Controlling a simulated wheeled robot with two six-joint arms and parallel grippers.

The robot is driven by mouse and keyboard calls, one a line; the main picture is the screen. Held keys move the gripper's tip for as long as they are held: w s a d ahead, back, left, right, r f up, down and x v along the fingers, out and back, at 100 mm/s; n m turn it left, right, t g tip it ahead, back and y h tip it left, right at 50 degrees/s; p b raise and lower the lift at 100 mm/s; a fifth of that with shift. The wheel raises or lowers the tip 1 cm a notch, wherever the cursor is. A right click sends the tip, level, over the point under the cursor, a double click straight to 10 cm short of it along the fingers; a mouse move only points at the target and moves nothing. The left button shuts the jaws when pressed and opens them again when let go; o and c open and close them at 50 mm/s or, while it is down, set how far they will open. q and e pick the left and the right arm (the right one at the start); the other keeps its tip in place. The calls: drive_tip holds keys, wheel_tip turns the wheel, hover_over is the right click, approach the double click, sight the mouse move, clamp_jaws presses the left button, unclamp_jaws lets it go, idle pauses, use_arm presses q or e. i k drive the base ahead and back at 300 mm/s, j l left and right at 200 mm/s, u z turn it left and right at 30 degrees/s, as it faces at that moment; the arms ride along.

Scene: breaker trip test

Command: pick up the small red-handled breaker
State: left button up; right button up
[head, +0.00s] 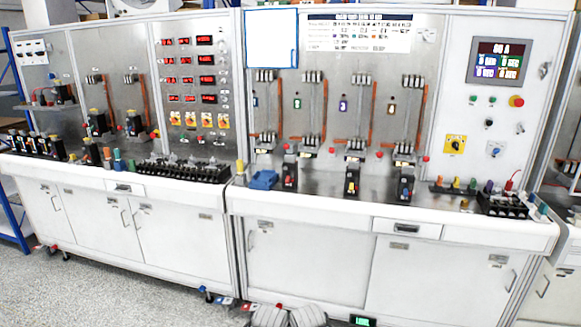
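Several small black breakers stand on the bench ledge of the right cabinet. One (290,178) at the left shows a small red part on its front. More small dark breakers (45,147) stand in a row on the left cabinet's ledge. Neither of my grippers is in view.
A blue object (264,180) lies left of the first breaker. A black terminal block (503,204) sits at the ledge's right end, and another (183,170) on the left cabinet. Vertical test fixtures (355,110) rise behind the breakers. Speckled floor (120,290) in front is mostly clear.

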sight(289, 162)
drive_tip(key=i+z, duration=0.15)
drive_tip(key=i, duration=0.45)
drive_tip(key=i+j+z, duration=0.1)
drive_tip(key=i, duration=0.5)
